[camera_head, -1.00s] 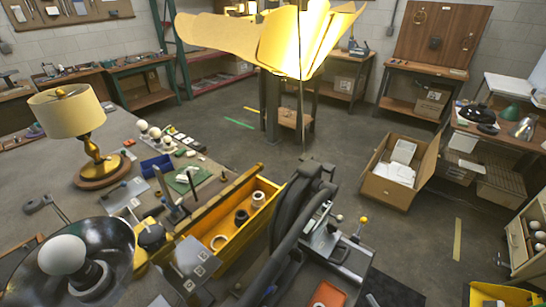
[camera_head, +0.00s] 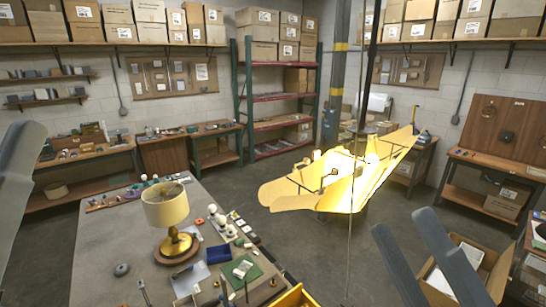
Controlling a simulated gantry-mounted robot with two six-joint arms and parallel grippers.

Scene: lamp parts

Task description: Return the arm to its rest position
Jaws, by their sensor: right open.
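My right gripper (camera_head: 401,224) shows at the lower right as two grey fingers standing apart. It is open, with nothing between the fingers, and appears in front of the floor and the cardboard box. A grey part of my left gripper (camera_head: 25,160) shows at the left edge. It is cut off by the frame, and I cannot tell how its jaws stand. A table lamp with a cream shade (camera_head: 165,204) and brass base (camera_head: 176,245) stands upright on the workbench, clear of both grippers.
An open cardboard box (camera_head: 498,270) sits on the floor at right. Shelves line the back wall.

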